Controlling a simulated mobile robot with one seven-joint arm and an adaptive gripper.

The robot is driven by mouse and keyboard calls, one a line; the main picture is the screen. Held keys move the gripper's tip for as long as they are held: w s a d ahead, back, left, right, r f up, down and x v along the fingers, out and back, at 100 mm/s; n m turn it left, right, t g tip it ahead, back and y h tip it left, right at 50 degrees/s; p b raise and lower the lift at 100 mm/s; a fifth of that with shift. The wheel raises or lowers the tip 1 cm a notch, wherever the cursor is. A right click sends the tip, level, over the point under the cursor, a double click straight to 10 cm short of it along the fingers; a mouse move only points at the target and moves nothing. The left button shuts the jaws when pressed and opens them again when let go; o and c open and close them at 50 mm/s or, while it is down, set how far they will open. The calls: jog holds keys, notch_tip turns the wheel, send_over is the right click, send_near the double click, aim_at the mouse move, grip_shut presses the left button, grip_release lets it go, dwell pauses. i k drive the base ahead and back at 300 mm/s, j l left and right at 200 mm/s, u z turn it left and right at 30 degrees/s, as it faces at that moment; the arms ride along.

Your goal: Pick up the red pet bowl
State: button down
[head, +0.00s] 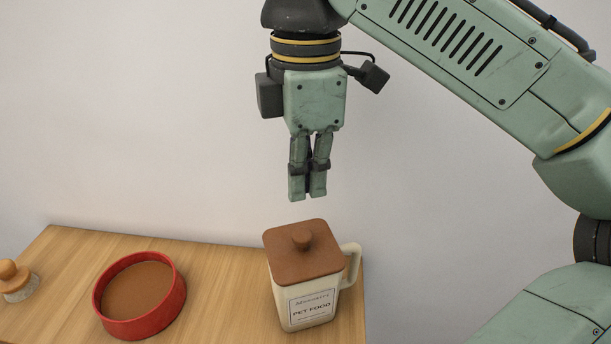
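The red pet bowl (142,329) stands upright on the wooden surface at the lower left of the head view. It is round with a red wall, and its inside is brown. My gripper (308,200) points down, high up and to the right of the bowl, above the pet food container in the picture. Its two fingers are close together with nothing seen between them. It is apart from the bowl.
A cream pet food container (306,309) with a brown lid and a side handle stands right of the bowl, near the right edge of the wooden surface (222,290). A small brush-like object (14,278) with a wooden knob is at the far left. A plain wall is behind.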

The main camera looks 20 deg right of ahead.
aim_at(141, 293)
jog(key=k, duration=1)
